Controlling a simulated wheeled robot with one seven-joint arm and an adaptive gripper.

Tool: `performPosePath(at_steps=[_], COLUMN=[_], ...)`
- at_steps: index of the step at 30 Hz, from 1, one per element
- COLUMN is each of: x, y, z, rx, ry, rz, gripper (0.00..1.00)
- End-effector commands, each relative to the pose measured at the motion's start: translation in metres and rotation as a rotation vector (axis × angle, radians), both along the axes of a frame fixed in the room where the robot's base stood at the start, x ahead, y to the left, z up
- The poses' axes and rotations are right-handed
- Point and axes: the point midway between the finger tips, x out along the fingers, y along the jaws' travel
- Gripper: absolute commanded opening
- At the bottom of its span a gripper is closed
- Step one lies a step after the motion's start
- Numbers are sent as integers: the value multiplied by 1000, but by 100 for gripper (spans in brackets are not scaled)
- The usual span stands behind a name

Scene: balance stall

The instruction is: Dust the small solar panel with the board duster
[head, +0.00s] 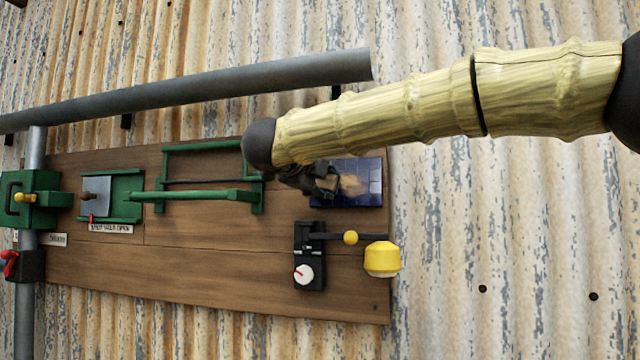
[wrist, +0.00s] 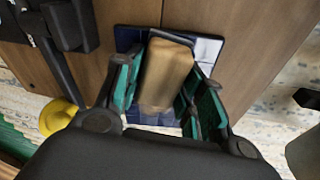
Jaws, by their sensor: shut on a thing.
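The small solar panel (head: 365,194) is a dark blue gridded plate at the right end of the wooden board. It also shows in the wrist view (wrist: 207,50), partly hidden behind the duster and my gripper. The board duster (wrist: 165,75) is a tan block held between my fingers, over the panel; its tan end shows in the head view (head: 352,185). My gripper (wrist: 163,92) has green-padded fingers on either side of the duster and is shut on it. In the head view my gripper (head: 326,183) is in front of the panel's left part. I cannot tell whether the duster touches the panel.
Below the panel are a black bracket with a white dial (head: 304,274) and a lever with a yellow weight (head: 382,258). Green rails (head: 200,195) lie to the left. A grey pipe (head: 200,88) crosses above. The corrugated wall right of the board is clear.

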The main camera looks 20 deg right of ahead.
Motion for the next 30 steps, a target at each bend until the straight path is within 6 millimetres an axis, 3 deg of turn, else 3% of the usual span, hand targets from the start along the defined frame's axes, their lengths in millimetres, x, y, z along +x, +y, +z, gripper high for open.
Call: performPosePath(at_steps=[30], x=[-32], y=[-48], z=[-2], rx=[2], ry=[0], rz=[-2], gripper=[20])
